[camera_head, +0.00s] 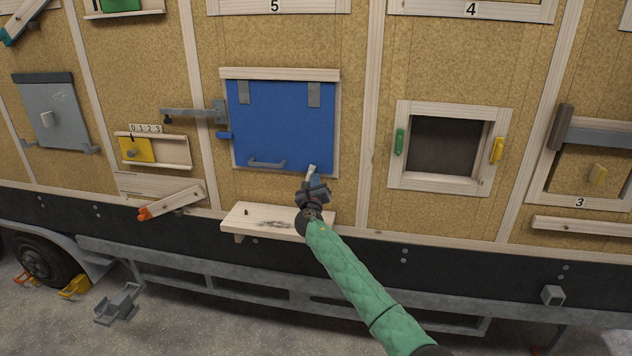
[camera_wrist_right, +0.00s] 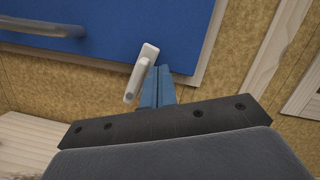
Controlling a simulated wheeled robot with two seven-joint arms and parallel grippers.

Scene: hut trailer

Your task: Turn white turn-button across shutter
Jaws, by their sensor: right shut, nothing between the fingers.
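The blue shutter (camera_head: 282,122) is closed flat over its opening in the cork-coloured wall. The white turn-button (camera_head: 313,170) sits at the shutter's lower right edge, partly hidden by my gripper. In the right wrist view the turn-button (camera_wrist_right: 141,73) is tilted, with its upper end over the lower edge of the shutter (camera_wrist_right: 130,30) and its lower end below that edge. My right gripper (camera_head: 312,181) is shut and empty. Its blue fingertips (camera_wrist_right: 159,72) are just right of the turn-button, close beside it; I cannot tell whether they touch. My left gripper is not in view.
A wooden shelf (camera_head: 262,219) juts out below the shutter, near my right wrist. A grey handle (camera_head: 268,163) is on the shutter's lower part. A grey latch arm (camera_head: 187,113) is at its left edge. A framed opening (camera_head: 445,146) lies to the right.

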